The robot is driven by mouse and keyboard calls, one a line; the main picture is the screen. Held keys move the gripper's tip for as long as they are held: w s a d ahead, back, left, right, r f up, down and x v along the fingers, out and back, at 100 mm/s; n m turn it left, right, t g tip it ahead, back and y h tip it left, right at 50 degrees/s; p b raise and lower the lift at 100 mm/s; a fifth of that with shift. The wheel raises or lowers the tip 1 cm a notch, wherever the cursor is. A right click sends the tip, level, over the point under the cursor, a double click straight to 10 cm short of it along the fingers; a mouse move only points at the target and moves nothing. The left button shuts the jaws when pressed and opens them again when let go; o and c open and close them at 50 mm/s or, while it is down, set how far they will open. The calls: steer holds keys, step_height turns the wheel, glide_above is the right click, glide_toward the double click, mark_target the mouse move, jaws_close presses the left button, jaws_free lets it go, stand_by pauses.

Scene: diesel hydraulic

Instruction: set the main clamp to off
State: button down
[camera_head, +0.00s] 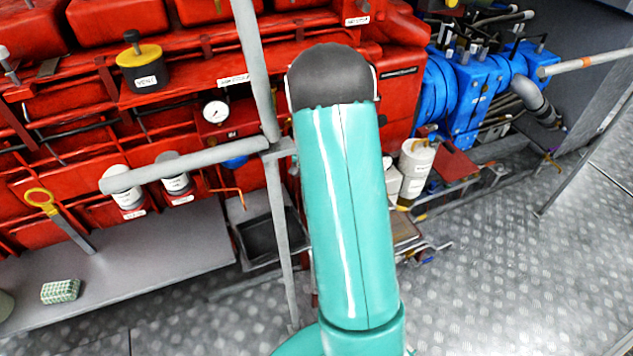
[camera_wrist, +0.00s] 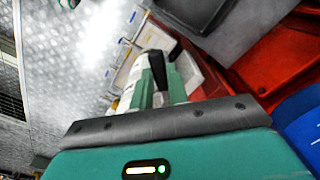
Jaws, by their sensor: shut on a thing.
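My gripper (camera_wrist: 162,78) shows in the wrist view with its green fingers close together, shut on a small part that they mostly hide. I cannot make out for sure whether this part is the main clamp. The fingers are in front of a white box (camera_wrist: 187,70) and to the right of a white cylinder (camera_wrist: 150,65). In the head view my teal arm hides my gripper and what it holds.
A red engine (camera_head: 75,100) fills the left and a blue pump unit (camera_head: 470,95) the back right. Grey railing (camera_head: 262,70) crosses in front. A black tray (camera_head: 268,238) lies left of my arm. The metal floor (camera_head: 520,270) at right is clear.

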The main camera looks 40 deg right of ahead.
steer(key=shift+w+a, duration=0.15)
stand_by(0.3)
steer(key=c, duration=1.5)
jaws_free()
steer(key=shift+r, duration=0.1)
steer(key=shift+o, duration=0.7)
